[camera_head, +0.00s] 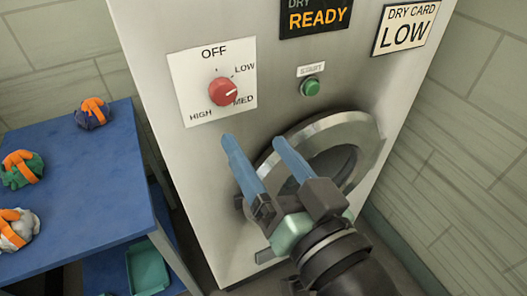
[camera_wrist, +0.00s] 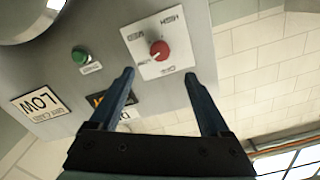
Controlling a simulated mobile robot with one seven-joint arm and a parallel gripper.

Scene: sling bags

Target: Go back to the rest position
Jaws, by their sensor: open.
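My gripper (camera_head: 255,153) is open and empty, with its two blue fingers spread apart. In the head view it is in front of the grey dryer machine (camera_head: 153,32), partly over the round door (camera_head: 372,140). In the wrist view my gripper (camera_wrist: 158,82) points up toward the machine's front, and nothing is between its fingers. The red dial knob (camera_head: 222,91) points toward MED; it also shows in the wrist view (camera_wrist: 159,50). The green start button (camera_head: 312,88) is right of the dial.
A blue table (camera_head: 85,170) stands at the left with several sling bags, one purple and orange (camera_head: 93,113), one green and orange (camera_head: 20,169), one white and orange (camera_head: 17,229). A teal bin (camera_head: 147,268) is on the shelf below. Signs read READY (camera_head: 319,18) and LOW (camera_head: 405,30).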

